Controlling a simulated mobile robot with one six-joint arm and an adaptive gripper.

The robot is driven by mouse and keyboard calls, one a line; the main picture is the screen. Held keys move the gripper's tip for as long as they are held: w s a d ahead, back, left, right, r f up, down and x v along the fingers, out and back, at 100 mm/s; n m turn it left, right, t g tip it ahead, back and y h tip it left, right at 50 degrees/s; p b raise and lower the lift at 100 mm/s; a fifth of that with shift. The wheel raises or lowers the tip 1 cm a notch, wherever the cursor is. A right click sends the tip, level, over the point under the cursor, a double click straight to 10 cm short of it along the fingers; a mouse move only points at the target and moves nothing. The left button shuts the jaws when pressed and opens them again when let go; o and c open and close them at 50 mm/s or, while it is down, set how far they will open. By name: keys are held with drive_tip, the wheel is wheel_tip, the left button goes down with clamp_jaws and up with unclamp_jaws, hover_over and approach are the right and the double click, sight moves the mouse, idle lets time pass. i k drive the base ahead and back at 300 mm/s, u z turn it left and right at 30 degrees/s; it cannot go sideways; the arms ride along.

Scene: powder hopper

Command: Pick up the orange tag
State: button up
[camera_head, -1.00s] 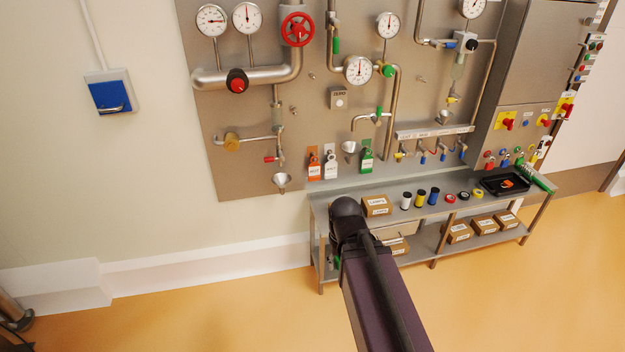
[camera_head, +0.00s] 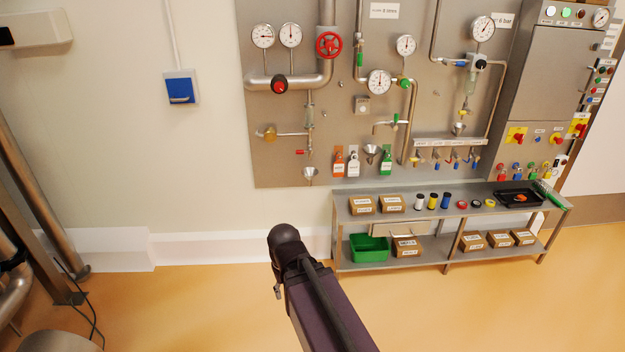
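An orange tag (camera_head: 339,163) hangs on the lower part of the steel panel, left of a white tag (camera_head: 353,164) and a green tag (camera_head: 386,162). A small orange item (camera_head: 520,198) also lies in the black tray (camera_head: 505,203) at the right end of the bench; I cannot tell what it is. My dark arm rises from the bottom of the picture, its rounded joint left of the bench and well below the tags. My gripper cannot be made out.
The steel bench (camera_head: 405,213) stands below the panel, with cardboard boxes (camera_head: 362,205), spools and tape rolls on top. A green bin (camera_head: 369,248) and more boxes are on its lower shelf. Pipes stand at far left. The floor in front of the bench is clear.

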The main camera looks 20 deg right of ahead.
sight(339, 165)
drive_tip(key=u, duration=0.05)
drive_tip(key=k, duration=0.4)
drive_tip(key=u, duration=0.55)
drive_tip(key=i, duration=2.1)
drive_tip(key=z, duration=0.7)
drive_tip(key=i, duration=0.55)
drive_tip(key=z, duration=0.55)
drive_tip(key=i, duration=0.75)
drive_tip(key=z, duration=0.1)
